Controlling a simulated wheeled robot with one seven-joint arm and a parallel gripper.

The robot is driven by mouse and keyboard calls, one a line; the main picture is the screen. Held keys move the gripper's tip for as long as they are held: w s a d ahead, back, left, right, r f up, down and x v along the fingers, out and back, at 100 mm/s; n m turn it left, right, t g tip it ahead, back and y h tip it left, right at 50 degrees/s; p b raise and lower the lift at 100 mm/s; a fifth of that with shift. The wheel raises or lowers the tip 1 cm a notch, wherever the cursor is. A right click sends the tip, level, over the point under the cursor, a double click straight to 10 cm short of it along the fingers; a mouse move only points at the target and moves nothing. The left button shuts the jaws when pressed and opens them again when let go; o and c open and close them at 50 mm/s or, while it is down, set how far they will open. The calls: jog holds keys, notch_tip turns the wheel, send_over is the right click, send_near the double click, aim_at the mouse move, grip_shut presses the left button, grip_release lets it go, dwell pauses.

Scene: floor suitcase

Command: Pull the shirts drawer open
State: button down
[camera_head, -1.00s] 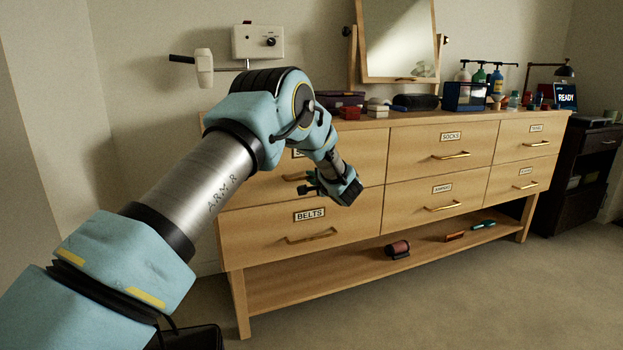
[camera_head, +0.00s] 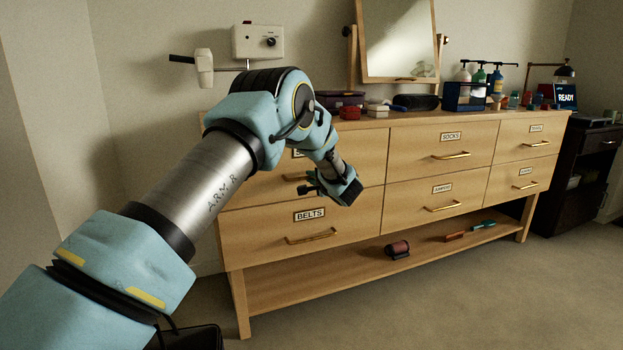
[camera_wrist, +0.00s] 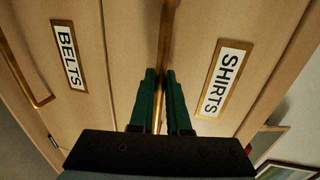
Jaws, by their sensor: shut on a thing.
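The shirts drawer (camera_head: 362,155) is the upper left drawer of the wooden dresser, and its front looks flush with the drawers around it. My arm hides much of it in the head view. In the wrist view its SHIRTS label (camera_wrist: 223,80) is to the right of a long brass handle (camera_wrist: 166,45). My gripper (camera_wrist: 160,74) has dark green fingers on either side of that handle and is shut on it. In the head view my gripper (camera_head: 309,189) is at the drawer front, just above the belts drawer (camera_head: 350,215).
The socks drawer (camera_head: 478,140) is to the right, with other labelled drawers around it. A mirror (camera_head: 398,40), a dark case (camera_head: 415,102) and bottles stand on top. A dark red roll (camera_head: 397,249) lies on the low shelf.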

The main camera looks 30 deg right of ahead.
jog(key=shift+s, duration=0.15)
jog(key=f+p+v, duration=0.3)
jog(key=p+v, duration=0.5)
jog(key=v, duration=0.9)
jog(key=s+f+p+v, duration=0.1)
jog(key=f+p+v, duration=0.3)
jog(key=v, duration=1.4)
jog(key=p, duration=0.3)
jog(key=shift+s+f+p, duration=0.25)
jog(key=shift+s+p, duration=0.1)
jog(key=shift+p, duration=0.05)
jog(key=c, duration=0.9)
grip_release()
jog(key=b+v, duration=0.1)
jog(key=v, duration=0.9)
jog(key=shift+s, duration=0.4)
